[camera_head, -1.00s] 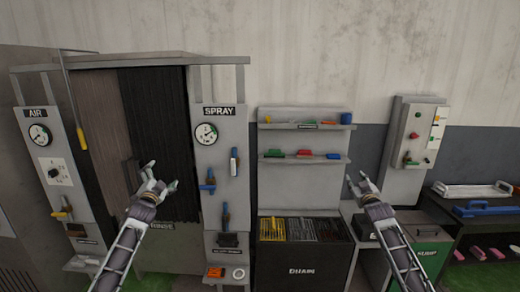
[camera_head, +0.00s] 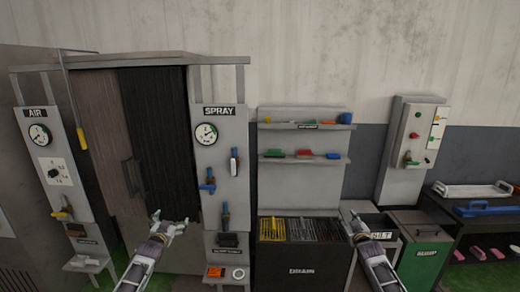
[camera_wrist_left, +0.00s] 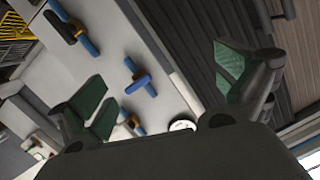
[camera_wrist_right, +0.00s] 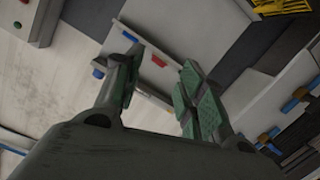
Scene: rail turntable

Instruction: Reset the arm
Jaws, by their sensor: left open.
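My left gripper (camera_head: 168,222) is in front of the lower part of the dark-curtained booth, left of the SPRAY panel. It is open and empty, and its spread green-padded fingers show in the left wrist view (camera_wrist_left: 165,85). My right gripper (camera_head: 354,220) is in front of the grey unit to the right of the DRAIN bin. In the right wrist view (camera_wrist_right: 160,70) its fingers stand apart, closer together than the left ones, with nothing between them. Neither gripper appears to touch anything.
The AIR panel (camera_head: 52,165) and SPRAY panel (camera_head: 219,150) carry gauges and valves. The DRAIN bin (camera_head: 303,271) stands below shelves (camera_head: 303,181) with small coloured parts. A green-fronted bin (camera_head: 424,262) and a dark rack with trays (camera_head: 500,237) stand at the right.

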